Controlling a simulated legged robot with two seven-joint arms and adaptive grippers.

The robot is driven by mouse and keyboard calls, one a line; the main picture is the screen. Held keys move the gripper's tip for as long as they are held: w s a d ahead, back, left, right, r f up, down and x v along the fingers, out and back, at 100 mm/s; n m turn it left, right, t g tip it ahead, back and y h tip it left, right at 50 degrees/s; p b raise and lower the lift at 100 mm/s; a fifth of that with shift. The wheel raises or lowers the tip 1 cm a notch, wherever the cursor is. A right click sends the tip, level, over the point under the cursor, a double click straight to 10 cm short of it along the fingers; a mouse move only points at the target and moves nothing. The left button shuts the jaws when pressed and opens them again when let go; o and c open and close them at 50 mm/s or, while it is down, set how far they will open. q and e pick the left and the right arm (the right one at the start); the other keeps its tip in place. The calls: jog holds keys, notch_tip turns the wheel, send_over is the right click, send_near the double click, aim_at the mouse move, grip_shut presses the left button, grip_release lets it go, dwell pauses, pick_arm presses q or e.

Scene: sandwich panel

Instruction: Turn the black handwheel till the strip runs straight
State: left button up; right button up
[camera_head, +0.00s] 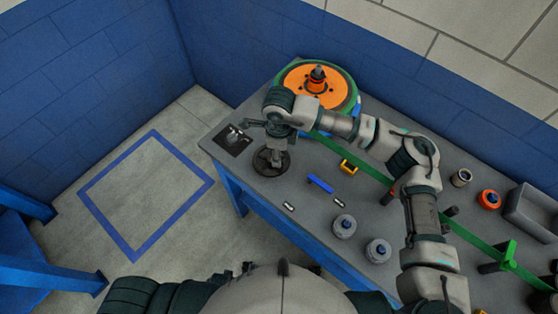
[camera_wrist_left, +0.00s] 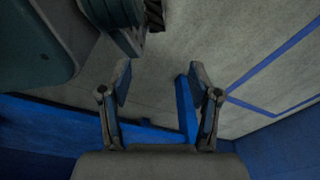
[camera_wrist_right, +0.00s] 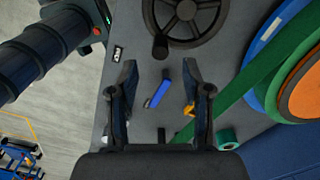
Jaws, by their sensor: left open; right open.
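The black handwheel (camera_head: 263,166) lies near the left front end of the grey table; my right gripper (camera_head: 278,157) is over its right part. In the right wrist view, the handwheel (camera_wrist_right: 205,22) is cut by the top edge, with its crank knob (camera_wrist_right: 160,47) pointing down. The right gripper (camera_wrist_right: 157,80) is open and empty, its fingertips below the knob in the picture. The green strip (camera_head: 468,236) runs from the orange and green reel (camera_head: 297,86) to the lower right; my arm hides part. My left gripper (camera_wrist_left: 159,78) is open and empty, above the floor.
On the table are a blue bar (camera_head: 320,183), a yellow bracket (camera_head: 348,167), two grey round pieces (camera_head: 344,226), an orange piece (camera_head: 489,199) and a grey tray (camera_head: 533,208). A dark plate (camera_head: 233,141) is left of the handwheel. Blue walls stand behind.

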jog(key=shift+r, duration=1.9)
